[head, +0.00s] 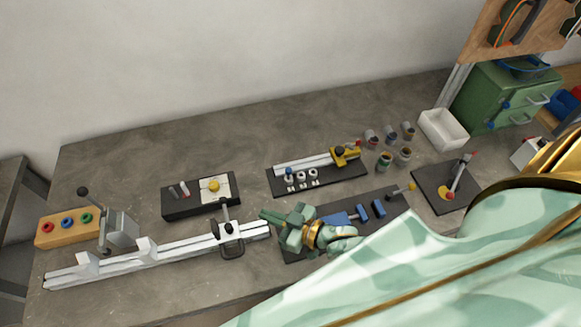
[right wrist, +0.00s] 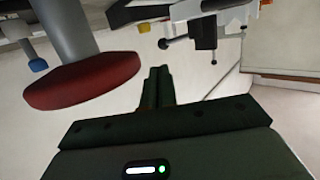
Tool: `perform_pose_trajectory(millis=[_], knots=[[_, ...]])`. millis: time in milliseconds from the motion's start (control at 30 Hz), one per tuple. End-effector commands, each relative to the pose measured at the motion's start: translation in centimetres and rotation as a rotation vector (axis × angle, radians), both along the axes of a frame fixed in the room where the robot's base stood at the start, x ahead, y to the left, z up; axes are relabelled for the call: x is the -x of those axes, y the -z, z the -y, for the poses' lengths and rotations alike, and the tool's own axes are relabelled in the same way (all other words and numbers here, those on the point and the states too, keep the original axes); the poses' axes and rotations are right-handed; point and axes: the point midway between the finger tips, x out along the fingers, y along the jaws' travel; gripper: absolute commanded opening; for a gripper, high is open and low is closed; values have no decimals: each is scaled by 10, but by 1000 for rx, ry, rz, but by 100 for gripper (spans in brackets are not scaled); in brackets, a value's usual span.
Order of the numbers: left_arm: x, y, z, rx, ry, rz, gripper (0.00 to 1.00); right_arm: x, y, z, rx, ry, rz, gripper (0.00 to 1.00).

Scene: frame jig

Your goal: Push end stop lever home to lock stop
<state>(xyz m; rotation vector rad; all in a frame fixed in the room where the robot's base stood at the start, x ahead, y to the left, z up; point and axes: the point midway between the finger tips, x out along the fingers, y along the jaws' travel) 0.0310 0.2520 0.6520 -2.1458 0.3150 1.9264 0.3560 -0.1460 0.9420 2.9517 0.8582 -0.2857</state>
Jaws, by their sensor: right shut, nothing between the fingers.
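A long white rail (head: 165,255) lies along the front left of the bench. My right gripper (head: 268,215) is shut and empty, just right of the rail's right end, apart from the lever. Its closed fingers (right wrist: 158,84) show in the right wrist view, with nothing between them. A light rail end with black fittings (right wrist: 204,32) lies beyond them; I cannot tell if it is the same stop. My left gripper is not in view.
A shorter rail with a yellow block (head: 346,157) stands behind my right gripper. A dark mat with blue blocks (head: 361,213) lies beside it. A black tray (head: 185,208) is behind the long rail. A large red disc (right wrist: 85,80) is close in the wrist view.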

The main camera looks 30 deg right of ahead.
Motion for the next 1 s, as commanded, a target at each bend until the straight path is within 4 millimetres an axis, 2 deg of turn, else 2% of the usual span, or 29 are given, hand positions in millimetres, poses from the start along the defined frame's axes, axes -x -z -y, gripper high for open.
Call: perform_pose_trajectory(millis=[100, 333, 1000], knots=[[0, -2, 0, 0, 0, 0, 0, 22, -4, 14, 2, 0, -2, 0], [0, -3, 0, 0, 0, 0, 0, 47, -10, 29, 1, 0, -1, 0], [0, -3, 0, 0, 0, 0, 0, 51, -11, 32, 0, 0, 0, 0]])
